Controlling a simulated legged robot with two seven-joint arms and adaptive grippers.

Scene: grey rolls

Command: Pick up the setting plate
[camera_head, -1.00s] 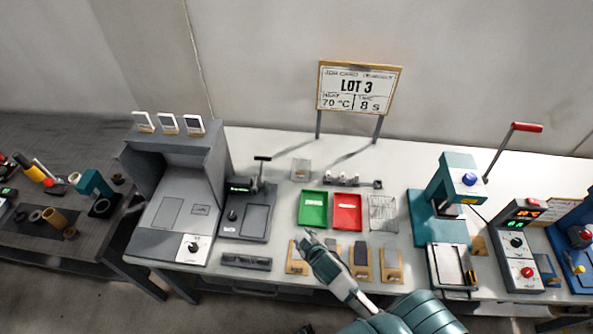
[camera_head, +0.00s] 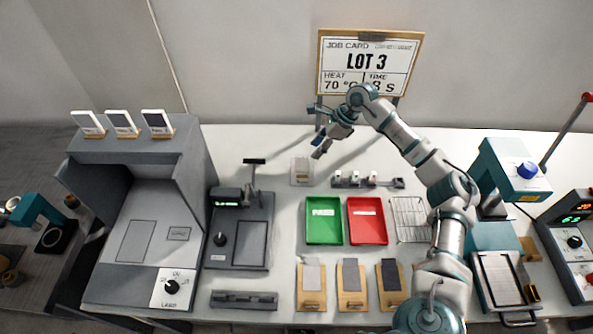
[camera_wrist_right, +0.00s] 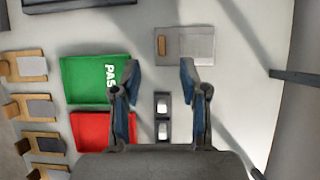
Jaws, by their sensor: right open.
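A small grey square plate (camera_head: 302,171), which I take to be the setting plate, lies flat on the white table behind the green tray. In the right wrist view the plate (camera_wrist_right: 200,44) has a brown block on its left part and lies just beyond the fingertips, nearer the right one. My right gripper (camera_head: 318,132) is raised over the back of the table. Its two fingers (camera_wrist_right: 160,72) are apart with nothing between them. My left gripper is out of view.
A green tray (camera_head: 324,221) and a red tray (camera_head: 367,221) stand in front of the plate. A dark rack with small white pieces (camera_head: 367,181) is right of it. A dark device with a lever (camera_head: 240,235) is left. The job-card sign (camera_head: 369,65) stands behind.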

